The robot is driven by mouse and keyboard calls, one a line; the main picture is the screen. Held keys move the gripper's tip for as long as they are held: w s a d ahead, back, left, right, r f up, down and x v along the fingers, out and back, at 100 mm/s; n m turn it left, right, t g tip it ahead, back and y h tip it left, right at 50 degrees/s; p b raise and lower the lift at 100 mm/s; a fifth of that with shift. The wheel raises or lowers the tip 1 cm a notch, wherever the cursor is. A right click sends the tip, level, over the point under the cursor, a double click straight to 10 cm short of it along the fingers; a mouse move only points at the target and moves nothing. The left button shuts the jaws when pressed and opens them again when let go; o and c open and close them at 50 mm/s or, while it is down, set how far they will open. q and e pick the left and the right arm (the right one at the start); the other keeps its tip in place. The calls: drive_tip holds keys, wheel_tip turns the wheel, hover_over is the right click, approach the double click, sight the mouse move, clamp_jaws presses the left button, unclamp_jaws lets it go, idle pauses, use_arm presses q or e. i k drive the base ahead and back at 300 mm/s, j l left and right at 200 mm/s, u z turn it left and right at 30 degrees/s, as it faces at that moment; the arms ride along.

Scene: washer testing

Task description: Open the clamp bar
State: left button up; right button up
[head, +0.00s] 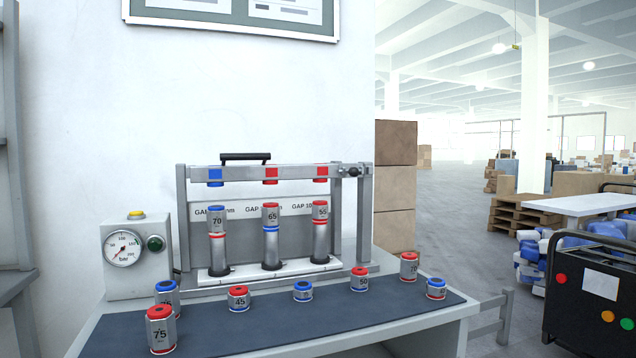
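The clamp bar (310,171) is a grey horizontal bar across the top of the test frame. It has a black handle (245,157) on top. A blue pad (215,177) and two red pads (271,175) hang under it. Its right end meets a dark pivot or latch (352,171) at the right post. The bar lies level over three columns, topped by cylinders marked 70 (217,219), 65 (271,216) and 55 (320,212). The pads are apart from the cylinder tops. Neither of my grippers is in view.
Several marked cylinders with red or blue ends, one of them marked 75 (161,331), stand on the dark mat (300,329) before the frame. A gauge box (137,254) with a green button stands at left. Boxes (395,142) are stacked behind at right.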

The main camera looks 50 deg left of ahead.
sight(215, 176)
drive_tip(key=u, duration=1.7)
drive_tip(key=k+j+z, duration=0.15)
drive_tip(key=j+z, duration=0.15)
drive_tip(key=z, duration=0.2)
drive_tip(key=k+j+z, duration=0.2)
drive_tip(key=z, duration=0.3)
